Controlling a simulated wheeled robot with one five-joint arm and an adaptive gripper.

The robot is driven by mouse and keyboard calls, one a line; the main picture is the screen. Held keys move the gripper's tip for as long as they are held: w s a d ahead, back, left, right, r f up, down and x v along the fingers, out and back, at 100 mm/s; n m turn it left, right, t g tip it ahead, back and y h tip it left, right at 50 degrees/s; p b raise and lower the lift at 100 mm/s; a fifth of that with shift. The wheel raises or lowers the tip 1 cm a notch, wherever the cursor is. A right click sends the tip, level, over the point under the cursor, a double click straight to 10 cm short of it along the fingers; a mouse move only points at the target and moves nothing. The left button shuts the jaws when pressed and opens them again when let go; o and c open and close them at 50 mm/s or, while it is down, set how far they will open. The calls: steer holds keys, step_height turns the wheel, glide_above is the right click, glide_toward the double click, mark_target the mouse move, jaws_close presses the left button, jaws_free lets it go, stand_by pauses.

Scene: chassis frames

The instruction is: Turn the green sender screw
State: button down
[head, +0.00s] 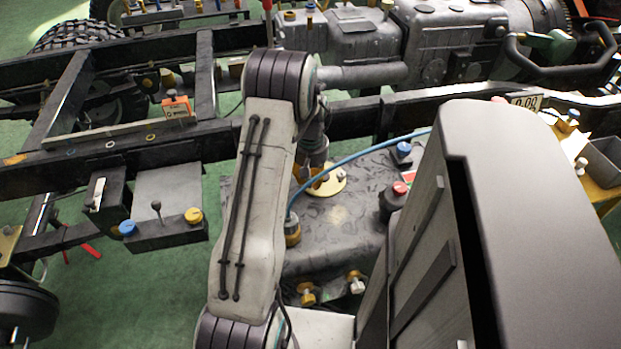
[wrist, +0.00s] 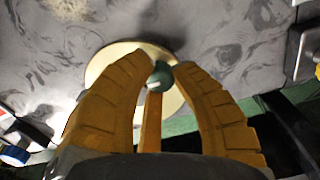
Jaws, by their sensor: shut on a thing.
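The green sender screw (wrist: 160,75) stands on a round cream plate (wrist: 100,68) in the wrist view. My gripper (wrist: 158,66) has its yellow fingers closed around the screw's head, with fingertips on both sides of it and a third finger behind. In the head view my gripper (head: 316,176) points down over the cream plate (head: 331,187) on top of the dark grey tank (head: 330,240). The green screw is hidden there by my gripper and arm.
A blue hose (head: 355,157) runs over the tank beside my gripper. A black fitting with a red cap (head: 399,188) and a blue-capped fitting (head: 403,148) stand to the right. Chassis rails (head: 110,157) run behind.

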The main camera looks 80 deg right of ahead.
steer(key=shift+f+n, duration=0.1)
steer(key=shift+n, duration=0.6)
steer(key=c, duration=1)
jaws_free()
steer(key=shift+c, duration=0.2)
step_height(320, 180, up, 12)
stand_by(0.5)
